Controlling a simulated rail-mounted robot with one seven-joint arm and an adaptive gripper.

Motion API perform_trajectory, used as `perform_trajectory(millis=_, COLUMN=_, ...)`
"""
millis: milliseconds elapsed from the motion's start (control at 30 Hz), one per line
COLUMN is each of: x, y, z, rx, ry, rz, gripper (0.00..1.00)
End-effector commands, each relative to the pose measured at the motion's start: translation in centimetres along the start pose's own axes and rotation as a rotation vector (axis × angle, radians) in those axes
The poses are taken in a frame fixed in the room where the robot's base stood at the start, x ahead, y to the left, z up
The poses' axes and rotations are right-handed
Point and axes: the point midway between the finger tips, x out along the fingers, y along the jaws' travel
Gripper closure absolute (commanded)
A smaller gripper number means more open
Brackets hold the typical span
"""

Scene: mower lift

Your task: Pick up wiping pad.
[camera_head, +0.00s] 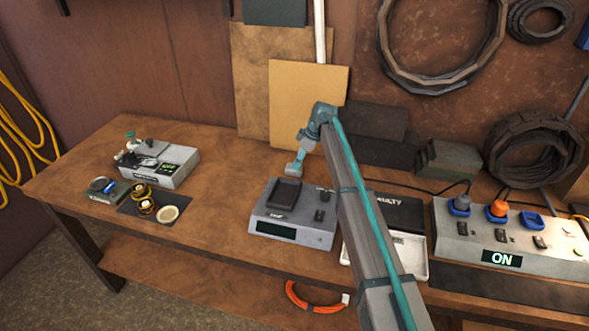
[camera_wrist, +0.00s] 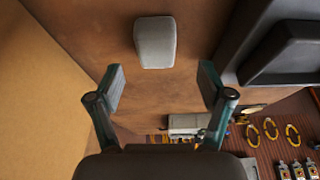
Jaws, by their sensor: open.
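A pale grey block with rounded edges, which looks like the wiping pad (camera_wrist: 154,42), lies on the brown bench top in the wrist view. In the head view the pad (camera_head: 292,170) shows as a small pale shape behind the grey scale-like device. My gripper (camera_wrist: 160,78) is open and empty, with its two teal fingers spread wide. In the wrist view the pad lies beyond the fingertips, about midway between them, apart from both. In the head view my gripper (camera_head: 299,158) points down close above the pad; the exact gap is hard to tell.
The grey device with a dark tray (camera_head: 291,236) stands just in front of the pad. A tan board (camera_head: 305,100) leans on the wall behind. A power strip (camera_head: 510,240) reading ON and a white tray (camera_head: 412,268) are right; the left bench holds small instruments (camera_head: 158,165).

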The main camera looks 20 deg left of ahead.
Motion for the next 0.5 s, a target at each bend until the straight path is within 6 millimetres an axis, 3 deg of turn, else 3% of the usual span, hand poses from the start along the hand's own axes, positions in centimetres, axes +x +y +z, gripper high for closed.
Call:
perform_trajectory(millis=167, x=0.9, y=0.2, z=-0.1, rx=0.0, ry=0.0, rz=0.0, gripper=0.21)
perform_trajectory(millis=500, x=4.9, y=0.5, z=0.0, rx=0.001, ry=0.0, rz=0.0, gripper=0.21)
